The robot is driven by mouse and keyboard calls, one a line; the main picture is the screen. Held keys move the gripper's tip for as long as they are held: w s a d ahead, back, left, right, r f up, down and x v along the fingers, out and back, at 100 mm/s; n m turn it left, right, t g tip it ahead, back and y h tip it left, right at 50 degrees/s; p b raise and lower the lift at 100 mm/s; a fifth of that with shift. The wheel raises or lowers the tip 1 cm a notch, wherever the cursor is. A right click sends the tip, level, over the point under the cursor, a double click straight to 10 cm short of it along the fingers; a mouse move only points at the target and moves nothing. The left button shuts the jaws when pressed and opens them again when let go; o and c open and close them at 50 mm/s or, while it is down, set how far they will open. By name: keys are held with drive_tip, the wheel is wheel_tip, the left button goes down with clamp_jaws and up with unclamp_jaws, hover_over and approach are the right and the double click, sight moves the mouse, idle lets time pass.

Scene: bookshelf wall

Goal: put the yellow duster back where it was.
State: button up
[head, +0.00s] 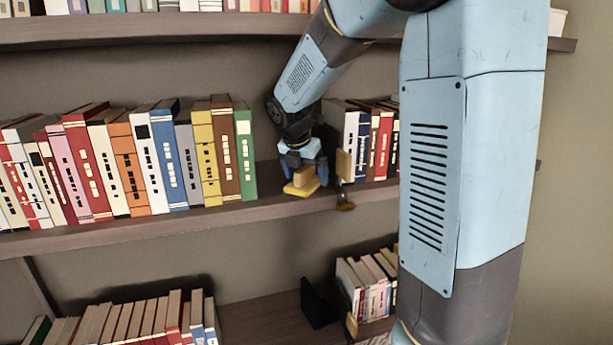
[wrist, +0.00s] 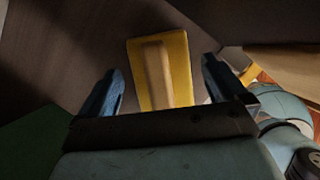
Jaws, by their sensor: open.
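The yellow duster (head: 302,188) lies on the middle shelf near its front edge, in the gap between the green book and the books on the right. It has a yellow base and a tan wooden handle on top. In the wrist view the duster (wrist: 181,58) lies between the two blue fingers, with a gap on either side. My gripper (head: 307,170) is open around the handle from above; in the wrist view my gripper (wrist: 161,85) shows both fingertips apart. Whether the fingers touch the duster's sides in the head view is hidden.
A row of books ends at a green book (head: 245,150) left of my gripper. A wooden block-like piece (head: 344,165) stands just right of it, with a small dark and amber item (head: 345,206) below at the shelf edge. Books (head: 365,140) stand further right. My arm hides part of the right side.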

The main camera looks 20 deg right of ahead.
sight(305, 167)
drive_tip(key=v, duration=0.6)
drive_tip(key=shift+s+r, duration=0.15)
drive_tip(key=shift+r, duration=0.15)
drive_tip(key=shift+s+r, duration=0.15)
drive_tip(key=shift+s, duration=0.05)
drive_tip(key=s+d+m+t+y, duration=0.1)
drive_tip(key=s+m+t+y, duration=0.1)
drive_tip(key=s+m, duration=2.4)
drive_tip(key=shift+s+d+m+y, duration=0.2)
drive_tip(key=shift+d+m+y, duration=0.2)
drive_tip(key=shift+m+y, duration=0.15)
